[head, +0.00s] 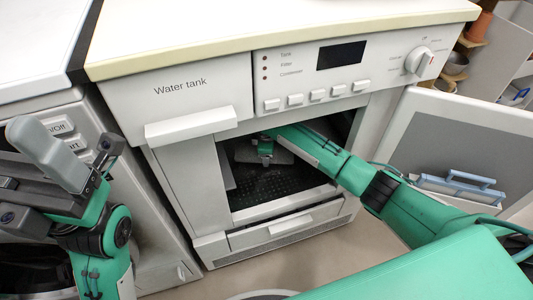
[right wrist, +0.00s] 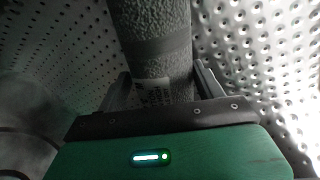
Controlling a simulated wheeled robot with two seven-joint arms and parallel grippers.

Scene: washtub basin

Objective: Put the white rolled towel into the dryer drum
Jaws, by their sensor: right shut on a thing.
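The rolled towel (right wrist: 150,45) shows in the right wrist view as a thick, rough-textured roll, grey in the dim light, with a smoother band and a small label. My right gripper (right wrist: 162,80) is shut on it, one finger on each side. My right arm reaches through the open dryer doorway, and the right gripper (head: 265,150) is inside the dryer drum (head: 275,186). The drum's perforated wall (right wrist: 255,60) surrounds the towel in the wrist view. I cannot make out the towel in the head view. My left gripper (head: 60,165) is at the left, away from the dryer; its finger gap is unclear.
The dryer door (head: 455,135) stands open at the right, with a blue-grey rack (head: 460,188) by it. The dryer's control panel (head: 345,70) and water tank drawer (head: 185,100) are above the opening. Another appliance (head: 150,215) stands at the left.

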